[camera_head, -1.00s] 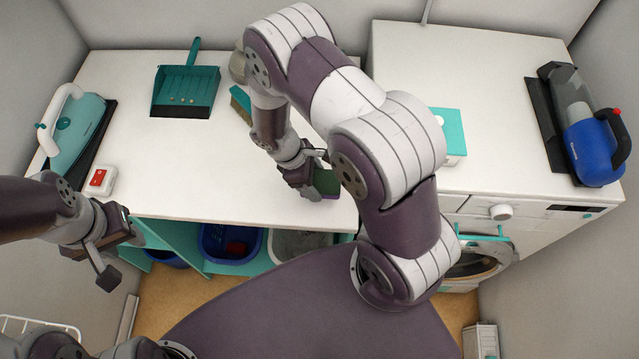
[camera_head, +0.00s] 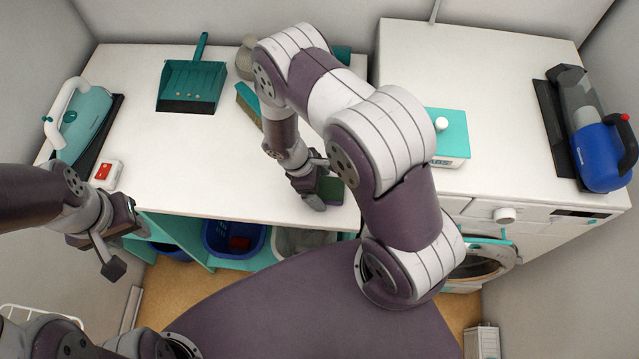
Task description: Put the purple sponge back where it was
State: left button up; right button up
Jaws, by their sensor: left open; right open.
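A sponge with a green face (camera_head: 331,189) is on the white counter near its front edge, partly hidden by my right gripper and arm; its purple part barely shows now. My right gripper (camera_head: 314,196) is open, pointing down right beside the sponge on its left. Whether a finger touches the sponge, I cannot tell. My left gripper (camera_head: 118,249) is open and empty, in front of the counter's left front edge, away from the sponge.
The counter (camera_head: 200,150) holds a teal dustpan (camera_head: 191,84), a brush (camera_head: 248,103), an iron (camera_head: 84,120) and a red switch box (camera_head: 106,173). A teal-lidded box (camera_head: 446,133) and a blue handheld vacuum (camera_head: 600,155) stand right. The counter's middle is clear.

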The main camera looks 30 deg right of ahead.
jog(key=shift+r+p, duration=0.35)
jog(key=shift+r, duration=0.05)
jog(key=b+v, duration=0.3)
jog(key=v, duration=0.9)
jog(key=s+d+r+m+t+y, duration=0.35)
jog(key=s+r+m, duration=0.45)
jog(key=r+m, duration=0.3)
jog(key=shift+m, duration=0.3)
jog(key=f+b, duration=0.3)
jog(key=a+f+b, duration=0.1)
jog(key=f, duration=0.1)
jog(key=shift+w+f+b, duration=0.2)
jog(key=shift+w+b, duration=0.05)
jog(key=shift+b, duration=0.1)
jog(key=shift+w, duration=0.1)
